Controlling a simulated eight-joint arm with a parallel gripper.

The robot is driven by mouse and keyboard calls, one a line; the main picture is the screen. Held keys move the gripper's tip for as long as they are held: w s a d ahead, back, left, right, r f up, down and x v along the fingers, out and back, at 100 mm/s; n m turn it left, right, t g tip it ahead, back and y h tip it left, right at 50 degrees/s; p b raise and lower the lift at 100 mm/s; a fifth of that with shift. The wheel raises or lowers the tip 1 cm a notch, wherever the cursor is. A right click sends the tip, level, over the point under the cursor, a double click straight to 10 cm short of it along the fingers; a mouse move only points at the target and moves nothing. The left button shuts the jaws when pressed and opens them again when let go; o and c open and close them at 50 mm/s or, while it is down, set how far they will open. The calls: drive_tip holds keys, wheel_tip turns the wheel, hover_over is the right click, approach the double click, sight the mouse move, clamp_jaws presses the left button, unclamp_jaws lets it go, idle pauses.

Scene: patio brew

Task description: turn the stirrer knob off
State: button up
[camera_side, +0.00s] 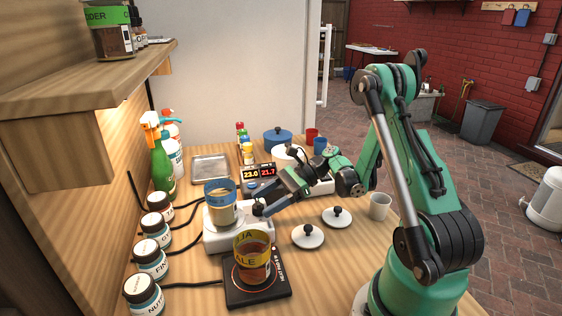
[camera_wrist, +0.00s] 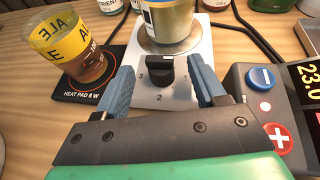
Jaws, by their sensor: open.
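The stirrer (camera_side: 238,240) is a white box on the bench with a blue-rimmed beaker (camera_side: 221,208) standing on it. Its black knob (camera_wrist: 160,76) sits on the front of the white plate in the wrist view. Printed digits 3 and 2 show beside and below the knob; its exact pointer setting is hard to read. My gripper (camera_wrist: 160,68) is open, one blue finger on each side of the knob, with gaps visible and nothing held. In the side view my gripper (camera_side: 262,208) reaches the stirrer's right end, where its fingers partly hide the knob.
A yellow-banded beaker (camera_side: 253,258) stands on the black heat pad (camera_side: 258,292), close in front of the stirrer. A controller with number displays (camera_wrist: 290,95) is close to the right finger. Two white lids (camera_side: 308,236) and a cup (camera_side: 380,206) lie right. Several jars line the left.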

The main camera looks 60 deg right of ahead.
drive_tip(key=shift+x, duration=0.75)
drive_tip(key=shift+c, duration=0.3)
clamp_jaws()
drive_tip(key=shift+n+g+y, duration=0.7)
drive_tip(key=shift+n+g, duration=0.9)
drive_tip(key=shift+g, duration=0.1)
drive_tip(key=shift+o, duration=0.3)
unclamp_jaws()
